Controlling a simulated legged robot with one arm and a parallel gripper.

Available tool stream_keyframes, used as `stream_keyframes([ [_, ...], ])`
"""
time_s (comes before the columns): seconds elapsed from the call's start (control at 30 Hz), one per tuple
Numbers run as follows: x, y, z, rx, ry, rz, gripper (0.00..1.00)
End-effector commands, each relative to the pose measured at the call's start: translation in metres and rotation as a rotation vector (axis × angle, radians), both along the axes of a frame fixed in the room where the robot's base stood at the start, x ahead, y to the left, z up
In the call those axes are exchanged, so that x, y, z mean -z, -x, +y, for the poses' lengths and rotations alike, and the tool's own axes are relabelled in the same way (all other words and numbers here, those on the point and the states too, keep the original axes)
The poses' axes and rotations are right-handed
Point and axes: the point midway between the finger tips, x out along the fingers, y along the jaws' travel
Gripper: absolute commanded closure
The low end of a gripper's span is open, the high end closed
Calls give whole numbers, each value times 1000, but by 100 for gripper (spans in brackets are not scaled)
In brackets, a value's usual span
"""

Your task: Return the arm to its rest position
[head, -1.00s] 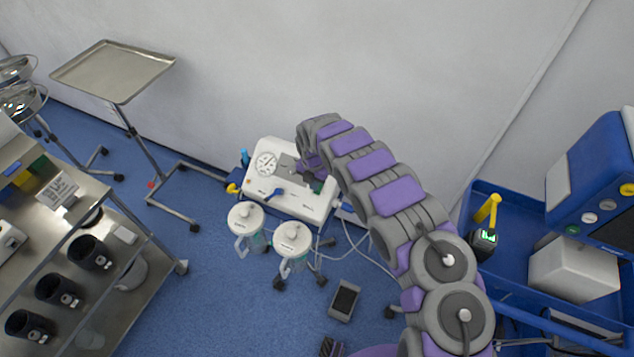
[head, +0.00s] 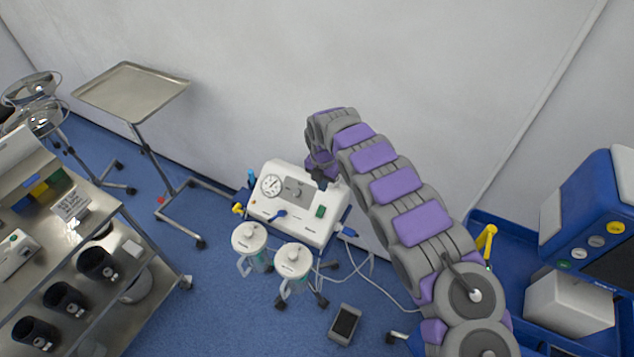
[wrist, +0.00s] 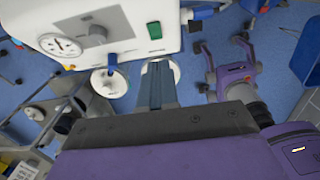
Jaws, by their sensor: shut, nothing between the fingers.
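My grey and purple arm (head: 397,185) arches from the lower right, its bend in front of the wall. My gripper (head: 322,177) hangs at its end, small and dark, just above the white suction machine (head: 290,228) in the picture. In the wrist view my gripper (wrist: 157,68) is shut, its fingers together and empty. Beyond the fingertips is the machine's white front (wrist: 100,14), with a round gauge (wrist: 61,46), a grey knob and a green switch (wrist: 154,30). I cannot tell the exact gap between the fingertips and the machine.
Two lidded jars (head: 249,239) hang at the machine's front. A steel tray stand (head: 131,92) and a steel shelf cart (head: 150,300) are left. A blue cart (head: 530,245) with equipment stands right. Some blue floor is clear.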

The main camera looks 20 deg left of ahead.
Motion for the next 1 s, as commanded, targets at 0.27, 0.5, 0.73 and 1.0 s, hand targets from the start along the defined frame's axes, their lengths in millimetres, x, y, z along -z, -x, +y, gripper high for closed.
stream_keyframes([
  [0.27, 3, 0, 13, 2, 10, -2, 100],
  [0.5, -28, -20, -47, 235, 82, -42, 100],
  [0.73, -90, -29, -152, 655, 154, -109, 100],
  [1.0, -154, -5, -240, 1142, 205, -179, 100],
])
